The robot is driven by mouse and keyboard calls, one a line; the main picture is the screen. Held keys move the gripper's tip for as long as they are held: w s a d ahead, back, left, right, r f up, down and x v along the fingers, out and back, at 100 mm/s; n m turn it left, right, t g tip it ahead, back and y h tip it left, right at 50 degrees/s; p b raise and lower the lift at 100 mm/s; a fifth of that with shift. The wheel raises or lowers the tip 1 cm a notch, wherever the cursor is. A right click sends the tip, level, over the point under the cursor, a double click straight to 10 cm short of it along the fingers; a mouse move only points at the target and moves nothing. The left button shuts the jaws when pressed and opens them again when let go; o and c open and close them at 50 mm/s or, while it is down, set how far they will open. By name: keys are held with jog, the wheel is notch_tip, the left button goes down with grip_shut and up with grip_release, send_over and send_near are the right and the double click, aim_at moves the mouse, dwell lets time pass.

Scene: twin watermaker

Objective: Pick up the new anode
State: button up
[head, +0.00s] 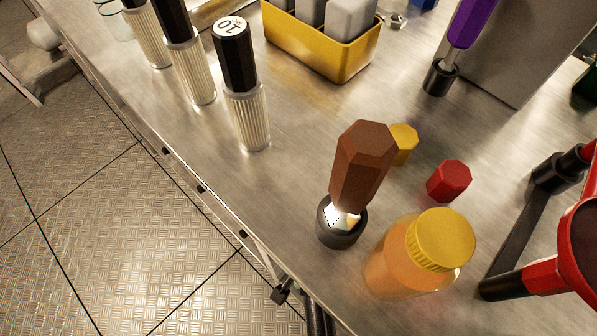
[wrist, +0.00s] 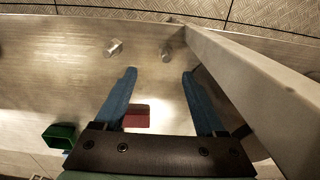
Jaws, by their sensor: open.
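Two small grey metal cylinders stand on the steel bench in the wrist view, a left one (wrist: 113,48) and a right one (wrist: 165,52). They look like anodes, but I cannot tell which is new. My gripper (wrist: 158,72) has its two blue fingers spread wide, with nothing held between them. The cylinders lie beyond the fingertips, the right one roughly in line with the gap. My gripper does not show in the head view. A small shiny metal piece (head: 395,20) lies beside the yellow tray there; I cannot tell what it is.
A long grey metal piece (wrist: 255,95) runs close along the right finger. A dark red block (wrist: 137,119) and a green bin (wrist: 60,134) show nearer. The head view holds the yellow tray (head: 315,55), ribbed filter cartridges (head: 248,118), a brown-handled tool (head: 360,165) and a yellow-lidded jar (head: 395,262).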

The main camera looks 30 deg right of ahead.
jog(key=shift+w+d+f, duration=0.1)
jog(key=shift+w+f, duration=0.2)
jog(key=shift+f, duration=0.15)
notch_tip(320, 180, down, 7)
jog(key=b, duration=0.3)
jog(key=shift+s+r+b, duration=0.1)
jog(key=shift+r+b, duration=0.05)
jog(key=shift+b, duration=0.2)
jog(key=shift+w+f+b, duration=0.15)
jog(key=shift+f+b, duration=0.45)
jog(key=shift+f, duration=0.3)
jog(key=shift+w+f+b, duration=0.2)
jog(key=shift+f+b, duration=0.35)
jog(key=shift+f, duration=0.4)
jog(key=shift+w+f+b, duration=0.15)
jog(key=shift+f+b, duration=0.45)
jog(key=shift+f, duration=0.3)
jog(key=shift+c, duration=0.3)
grip_shut()
